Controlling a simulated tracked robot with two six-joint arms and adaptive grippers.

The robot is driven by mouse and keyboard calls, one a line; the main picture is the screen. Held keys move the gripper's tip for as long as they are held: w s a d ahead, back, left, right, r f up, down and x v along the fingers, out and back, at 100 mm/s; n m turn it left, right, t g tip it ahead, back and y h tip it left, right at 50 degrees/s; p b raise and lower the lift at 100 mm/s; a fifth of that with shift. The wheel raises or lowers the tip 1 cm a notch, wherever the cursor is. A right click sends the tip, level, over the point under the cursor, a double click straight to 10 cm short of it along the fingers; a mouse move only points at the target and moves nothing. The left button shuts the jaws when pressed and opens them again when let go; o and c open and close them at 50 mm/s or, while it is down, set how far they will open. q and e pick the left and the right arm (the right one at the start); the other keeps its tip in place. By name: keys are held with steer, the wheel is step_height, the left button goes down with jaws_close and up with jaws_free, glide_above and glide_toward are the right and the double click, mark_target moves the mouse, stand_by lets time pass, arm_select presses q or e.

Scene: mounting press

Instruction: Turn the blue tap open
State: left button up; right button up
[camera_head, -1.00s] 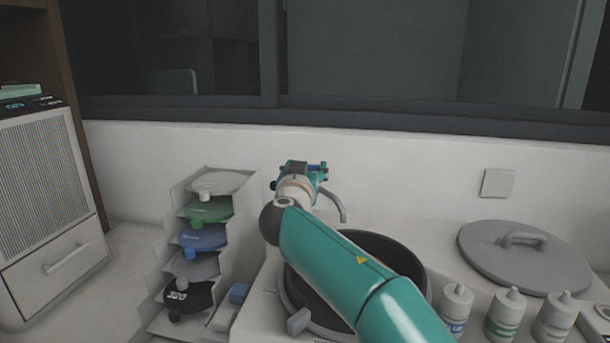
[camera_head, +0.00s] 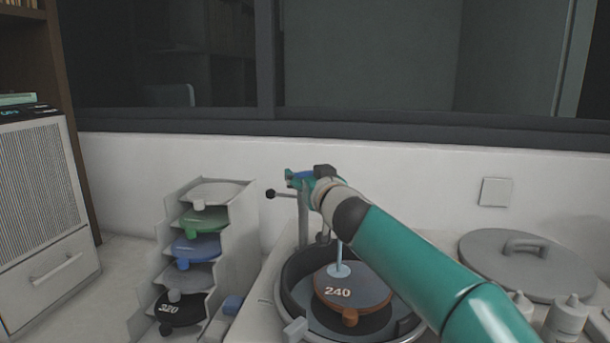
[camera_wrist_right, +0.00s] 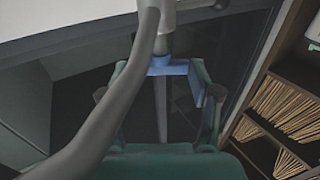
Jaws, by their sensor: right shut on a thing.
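The tap's grey post (camera_head: 303,215) rises behind the round basin (camera_head: 290,290). Its blue handle (camera_head: 303,175) is at the top, partly covered by my right gripper (camera_head: 300,178). In the right wrist view the blue handle (camera_wrist_right: 172,67) lies between the two green fingers of my right gripper (camera_wrist_right: 160,78), which is shut on it. A thin pale blue stream (camera_head: 339,254) runs down below my wrist onto a brown disc (camera_head: 352,292) marked 240 in the basin. The spout end is hidden behind my arm. My left gripper is not in view.
A stepped rack (camera_head: 245,215) of coloured discs stands left of the basin. A grey lid (camera_head: 530,268) lies to the right, with white bottles (camera_head: 566,318) in front. A short lever with a black knob (camera_head: 270,194) sticks out left of the tap.

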stand_by(0.4)
steer(key=o, duration=1.1)
steer(key=shift+o, duration=0.2)
